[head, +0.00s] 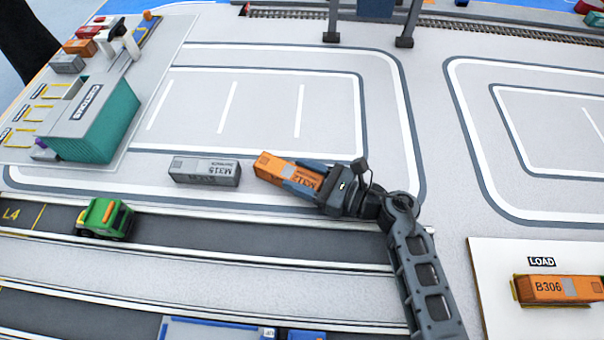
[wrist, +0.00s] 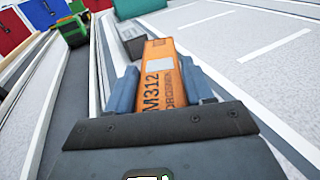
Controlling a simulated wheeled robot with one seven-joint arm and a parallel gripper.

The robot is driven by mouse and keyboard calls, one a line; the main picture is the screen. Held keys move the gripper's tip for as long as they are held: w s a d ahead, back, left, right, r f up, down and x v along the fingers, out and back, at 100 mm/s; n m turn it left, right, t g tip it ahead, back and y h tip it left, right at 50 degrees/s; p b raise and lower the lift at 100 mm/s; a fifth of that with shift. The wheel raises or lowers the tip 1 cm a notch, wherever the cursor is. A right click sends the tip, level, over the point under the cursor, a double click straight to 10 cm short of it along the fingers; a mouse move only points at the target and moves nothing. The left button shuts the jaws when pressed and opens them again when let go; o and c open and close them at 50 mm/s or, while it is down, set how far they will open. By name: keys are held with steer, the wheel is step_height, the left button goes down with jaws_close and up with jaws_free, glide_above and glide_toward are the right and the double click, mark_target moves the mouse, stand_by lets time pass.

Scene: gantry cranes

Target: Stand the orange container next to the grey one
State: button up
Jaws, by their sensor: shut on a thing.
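The orange container M312 (head: 274,167) is held between the fingers of my gripper (head: 310,180), to the right of the grey container. The grey container M315 (head: 205,171) stands on the light grey ground just left of it, with a narrow gap between the two. In the wrist view the orange container (wrist: 160,75) lies lengthwise between the two blue-grey fingers (wrist: 160,92), its far end pointing toward the grey container (wrist: 132,36). I cannot tell whether the orange container touches the ground. Its near end is hidden by my gripper.
A dark road lane with a green vehicle (head: 105,219) runs in front of the containers. A teal building (head: 95,120) stands at the left. Another orange container, B306 (head: 552,288), sits on the LOAD pad at the lower right. The marked area behind is clear.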

steer(key=shift+f, duration=0.15)
steer(key=o, duration=1.1)
steer(key=shift+o, duration=0.2)
steer(key=shift+d+r, duration=0.2)
steer(key=b+v, duration=0.2)
steer(key=v, duration=0.9)
steer(key=shift+s+d, duration=0.2)
steer(key=shift+d, duration=0.05)
